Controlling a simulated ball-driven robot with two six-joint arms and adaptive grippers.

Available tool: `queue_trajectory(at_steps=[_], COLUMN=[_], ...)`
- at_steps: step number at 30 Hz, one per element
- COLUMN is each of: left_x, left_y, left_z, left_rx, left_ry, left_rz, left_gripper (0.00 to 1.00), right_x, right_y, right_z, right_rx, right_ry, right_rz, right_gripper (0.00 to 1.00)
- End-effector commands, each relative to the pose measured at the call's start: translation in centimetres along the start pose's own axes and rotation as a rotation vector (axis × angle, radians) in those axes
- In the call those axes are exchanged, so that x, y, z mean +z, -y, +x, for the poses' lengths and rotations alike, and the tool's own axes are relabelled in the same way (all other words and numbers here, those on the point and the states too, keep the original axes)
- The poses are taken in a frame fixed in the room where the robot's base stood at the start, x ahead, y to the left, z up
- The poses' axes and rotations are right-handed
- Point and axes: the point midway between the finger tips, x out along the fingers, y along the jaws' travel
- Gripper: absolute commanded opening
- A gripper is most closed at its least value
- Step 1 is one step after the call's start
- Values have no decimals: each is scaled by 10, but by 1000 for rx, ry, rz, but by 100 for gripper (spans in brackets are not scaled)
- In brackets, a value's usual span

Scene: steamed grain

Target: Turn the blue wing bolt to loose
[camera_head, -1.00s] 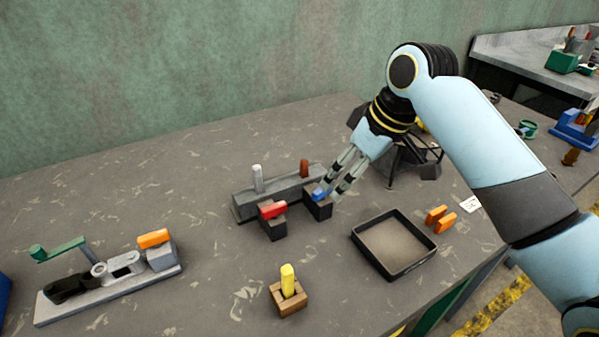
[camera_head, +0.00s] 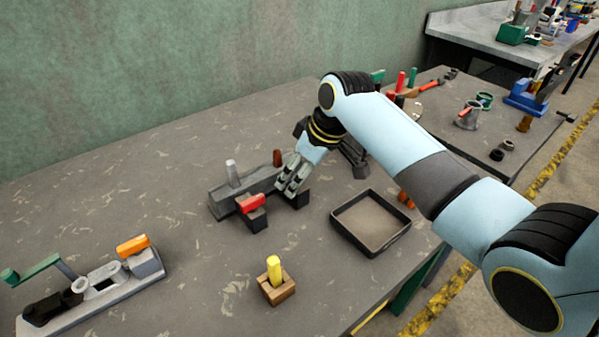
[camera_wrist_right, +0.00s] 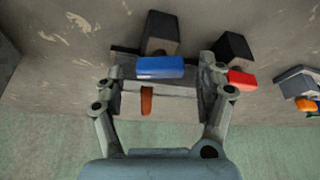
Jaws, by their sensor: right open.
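The blue wing bolt (camera_wrist_right: 160,67) is a flat blue bar in front of a dark block (camera_wrist_right: 158,32) in the right wrist view. My right gripper (camera_wrist_right: 165,80) is open, with one finger on each side of the bar. The bar's left end is close to the left finger, and a gap shows at its right end; whether anything touches is unclear. In the head view my right gripper (camera_head: 288,188) covers the blue bolt at the right end of the grey fixture (camera_head: 222,206). My left gripper is not in view.
A red wing bolt (camera_head: 250,203) sits just left of my right gripper and shows beside its finger in the wrist view (camera_wrist_right: 240,78). A white peg (camera_head: 232,173) and brown peg (camera_head: 277,158) stand on the fixture. An empty tray (camera_head: 370,250) lies to the right.

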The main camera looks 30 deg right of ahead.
Motion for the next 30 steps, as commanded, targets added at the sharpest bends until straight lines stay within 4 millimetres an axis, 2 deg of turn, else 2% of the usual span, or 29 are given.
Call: queue_trajectory(at_steps=[10,23,30], left_x=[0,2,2], left_y=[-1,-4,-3], left_z=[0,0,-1], left_rx=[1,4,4], left_ry=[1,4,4], left_rz=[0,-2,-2], left_gripper=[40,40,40], right_x=[0,0,0], right_y=[0,0,0], right_z=[5,5,4], right_rx=[1,0,-7], right_ry=[-1,-1,-1], right_rz=[0,0,-16], right_gripper=[73,17,17])
